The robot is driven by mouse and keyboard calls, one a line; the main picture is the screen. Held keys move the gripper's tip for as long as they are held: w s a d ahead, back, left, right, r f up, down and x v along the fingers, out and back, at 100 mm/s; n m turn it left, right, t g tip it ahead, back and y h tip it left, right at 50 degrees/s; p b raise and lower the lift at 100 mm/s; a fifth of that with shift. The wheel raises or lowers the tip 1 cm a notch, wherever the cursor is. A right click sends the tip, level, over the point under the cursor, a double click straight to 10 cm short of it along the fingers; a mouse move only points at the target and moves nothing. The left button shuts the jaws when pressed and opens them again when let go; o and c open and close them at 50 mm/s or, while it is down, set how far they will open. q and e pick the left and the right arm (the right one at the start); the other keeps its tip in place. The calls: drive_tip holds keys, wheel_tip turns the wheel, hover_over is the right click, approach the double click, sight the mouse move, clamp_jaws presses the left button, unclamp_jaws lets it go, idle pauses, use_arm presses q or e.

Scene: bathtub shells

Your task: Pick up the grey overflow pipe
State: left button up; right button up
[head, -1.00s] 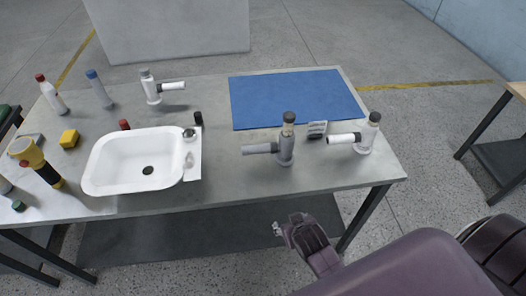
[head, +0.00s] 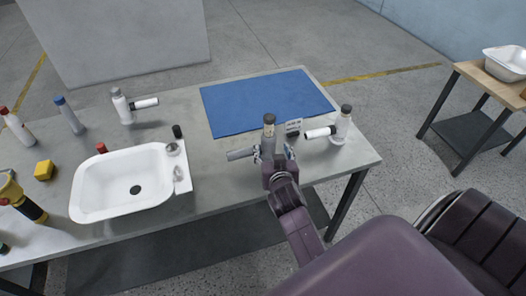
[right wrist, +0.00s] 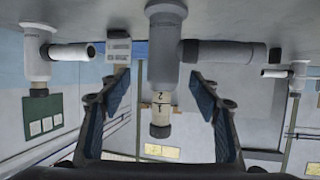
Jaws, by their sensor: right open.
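The grey overflow pipe (head: 268,138) stands upright near the front right of the table, its side branch (head: 241,154) pointing left in the head view. It has a dark cap and a pale labelled neck. In the right wrist view the grey pipe (right wrist: 165,50) appears upside down in the middle, between the blue-padded fingers. My right gripper (head: 268,157) is open at the front of the pipe, with a finger on each side. I cannot tell whether they touch it. The gripper hides the pipe's lower body in the head view. My left gripper is out of view.
A white pipe (head: 342,125) stands close on the right, with a small sign (head: 293,127) between. Another white pipe (head: 122,106) is at back left. A white basin (head: 100,190) is left. A blue mat (head: 265,100) lies behind. A side table (head: 500,82) stands right.

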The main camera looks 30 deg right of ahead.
sight(269, 144)
drive_tip(key=shift+w+d+f, duration=0.25)
drive_tip(key=shift+w+d, duration=0.15)
drive_tip(key=shift+w, duration=0.15)
drive_tip(key=x, duration=0.1)
drive_tip(key=p+x, duration=0.1)
drive_tip(key=x, duration=0.2)
drive_tip(key=shift+w+a+r, duration=0.25)
drive_tip(key=shift+w+a, duration=0.05)
drive_tip(key=shift+w, duration=0.05)
drive_tip(key=shift+w+d+f+p, duration=0.25)
drive_tip(key=shift+w+p, duration=0.05)
drive_tip(key=shift+w, duration=0.05)
drive_tip(key=shift+c, duration=0.3)
clamp_jaws()
